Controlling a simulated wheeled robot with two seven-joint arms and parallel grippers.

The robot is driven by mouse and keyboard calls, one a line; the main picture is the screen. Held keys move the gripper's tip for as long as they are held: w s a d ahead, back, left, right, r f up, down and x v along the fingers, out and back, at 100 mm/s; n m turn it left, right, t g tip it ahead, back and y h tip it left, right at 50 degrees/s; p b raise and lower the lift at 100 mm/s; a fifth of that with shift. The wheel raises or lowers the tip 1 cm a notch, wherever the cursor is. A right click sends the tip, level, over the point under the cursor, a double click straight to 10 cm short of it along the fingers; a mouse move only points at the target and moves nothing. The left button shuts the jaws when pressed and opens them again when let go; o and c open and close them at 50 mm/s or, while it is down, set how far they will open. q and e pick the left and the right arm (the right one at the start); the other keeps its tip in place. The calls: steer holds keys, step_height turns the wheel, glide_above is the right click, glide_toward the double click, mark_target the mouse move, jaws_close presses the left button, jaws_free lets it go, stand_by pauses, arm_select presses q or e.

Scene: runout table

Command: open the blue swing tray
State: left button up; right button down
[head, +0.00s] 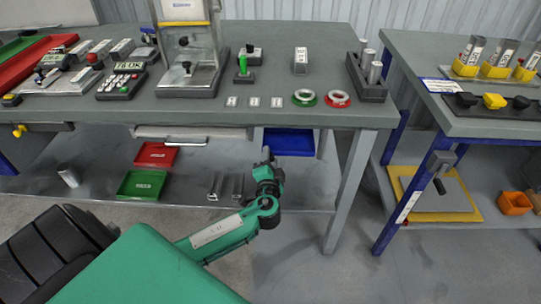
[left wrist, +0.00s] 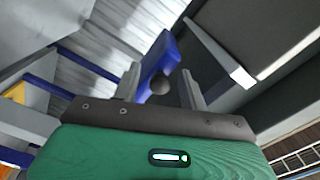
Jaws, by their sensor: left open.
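The blue swing tray (head: 292,142) shows under the right part of the grey table's top, partly hidden by the tabletop edge. In the left wrist view the blue tray (left wrist: 161,50) lies ahead, between the fingers in the picture. A dark round knob (left wrist: 160,84) shows in front of it. My left gripper (head: 267,153) is at the tray's left front, below the tabletop edge. In the left wrist view the left gripper (left wrist: 160,76) is open, with one finger on each side of the knob. I cannot tell whether they touch it. My right gripper is out of view.
The tabletop's front edge (head: 240,117) lies above the gripper. A drawer with a handle (head: 186,142) is to its left. The lower shelf holds a green tray (head: 142,185) and a red tray (head: 156,154). A table leg (head: 349,190) stands to the right.

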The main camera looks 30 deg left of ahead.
arm_select(q)
steer(key=shift+x, duration=0.95)
steer(key=shift+c, duration=0.2)
jaws_close()
steer(key=shift+s+d+f, duration=0.1)
